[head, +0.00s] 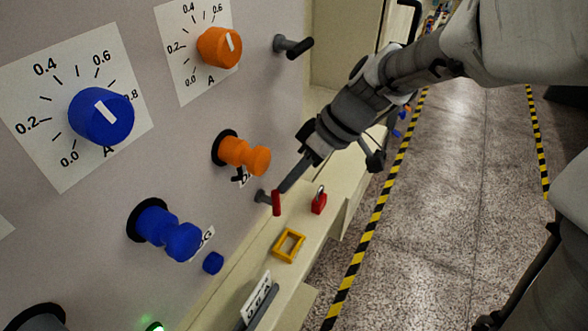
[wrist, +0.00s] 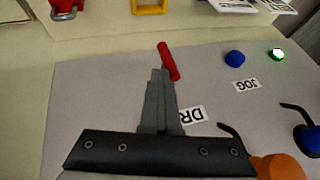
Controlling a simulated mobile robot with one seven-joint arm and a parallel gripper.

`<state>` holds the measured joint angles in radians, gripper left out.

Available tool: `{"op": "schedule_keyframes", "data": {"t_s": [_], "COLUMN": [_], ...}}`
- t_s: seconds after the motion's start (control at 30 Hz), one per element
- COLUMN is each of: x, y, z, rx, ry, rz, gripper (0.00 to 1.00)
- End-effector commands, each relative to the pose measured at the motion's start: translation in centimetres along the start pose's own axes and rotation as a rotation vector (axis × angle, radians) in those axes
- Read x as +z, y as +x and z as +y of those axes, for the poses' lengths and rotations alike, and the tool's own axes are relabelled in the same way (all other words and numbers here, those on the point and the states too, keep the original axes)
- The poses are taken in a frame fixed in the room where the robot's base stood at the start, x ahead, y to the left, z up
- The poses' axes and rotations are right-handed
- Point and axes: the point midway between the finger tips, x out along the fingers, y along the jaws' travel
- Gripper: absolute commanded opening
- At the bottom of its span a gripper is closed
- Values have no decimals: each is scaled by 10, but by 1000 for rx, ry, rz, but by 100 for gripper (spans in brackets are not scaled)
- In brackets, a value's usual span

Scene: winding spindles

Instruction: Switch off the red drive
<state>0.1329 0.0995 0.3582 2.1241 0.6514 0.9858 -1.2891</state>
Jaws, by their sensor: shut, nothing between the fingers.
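The red drive switch is a short red lever (head: 276,203) on a stub low on the grey panel, beside the ledge. It also shows in the wrist view as a red lever (wrist: 168,58), slightly tilted. A white label (wrist: 192,114) reading "DR" is partly hidden behind my fingers. My gripper (head: 283,188) is shut and empty, its tips right beside the lever. In the wrist view the fingertips (wrist: 160,74) overlap the lever's base end; whether they touch it I cannot tell.
An orange knob (head: 238,153) and a blue knob (head: 165,230) stick out from the panel nearby. A blue button (head: 213,263) by the "JOG" label and a green light (head: 155,327) are lower left. A red padlock (head: 319,202) and yellow frame (head: 288,245) are on the ledge.

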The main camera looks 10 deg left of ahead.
Motion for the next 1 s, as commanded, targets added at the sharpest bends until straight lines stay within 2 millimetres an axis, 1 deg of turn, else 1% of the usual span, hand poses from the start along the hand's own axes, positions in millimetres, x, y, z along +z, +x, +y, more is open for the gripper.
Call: {"op": "schedule_keyframes", "data": {"t_s": [0.37, 0.67, 1.0], "x": [1, 1, 2], "y": [2, 4, 7], "z": [-6, -16, -32], "rx": [82, 250, 238], "ry": [-48, -136, -129], "rz": [-3, -6, -7], "gripper": [0, 0, 0]}}
